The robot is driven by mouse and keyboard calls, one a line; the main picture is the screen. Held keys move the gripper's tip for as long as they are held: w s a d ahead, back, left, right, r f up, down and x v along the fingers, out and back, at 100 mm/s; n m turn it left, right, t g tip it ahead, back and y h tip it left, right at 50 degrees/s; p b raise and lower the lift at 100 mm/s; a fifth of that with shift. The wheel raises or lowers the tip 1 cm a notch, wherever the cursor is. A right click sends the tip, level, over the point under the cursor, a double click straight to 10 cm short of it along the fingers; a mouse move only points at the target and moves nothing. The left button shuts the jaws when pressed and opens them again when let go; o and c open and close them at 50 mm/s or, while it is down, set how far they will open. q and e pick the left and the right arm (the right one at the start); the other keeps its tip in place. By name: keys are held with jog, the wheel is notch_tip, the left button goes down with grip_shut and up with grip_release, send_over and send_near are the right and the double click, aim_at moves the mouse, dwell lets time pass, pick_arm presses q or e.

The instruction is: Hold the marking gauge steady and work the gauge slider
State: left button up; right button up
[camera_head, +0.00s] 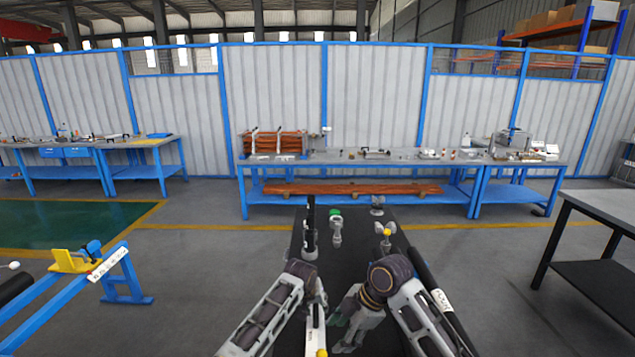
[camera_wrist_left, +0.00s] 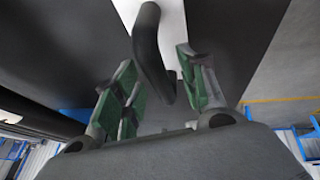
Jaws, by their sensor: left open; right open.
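In the left wrist view, a black curved bar (camera_wrist_left: 148,45) runs in front of a white strip (camera_wrist_left: 176,22). I take these as part of the marking gauge, but cannot be sure. My left gripper (camera_wrist_left: 157,68) is open, with its green-padded fingers on either side of the bar, and is not closed on it. In the head view, a white strip with a yellow end (camera_head: 317,338) lies at the near edge, just below my left gripper (camera_head: 319,294). My right gripper (camera_head: 346,322) is open, low and to the right of that strip. The slider cannot be made out.
The dark tabletop (camera_head: 350,262) carries a black upright tool (camera_head: 309,232), a green-topped grey piece (camera_head: 336,229), a yellow-topped grey piece (camera_head: 386,238) and another grey piece (camera_head: 377,205) farther back. A blue workbench (camera_head: 400,160) stands beyond; a dark table (camera_head: 603,203) is at right.

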pick_arm(q)
jog(key=v, duration=1.1)
jog(key=shift+r, duration=0.25)
dwell(0.3)
jog(key=shift+s+f, duration=0.1)
jog(key=shift+s, duration=0.1)
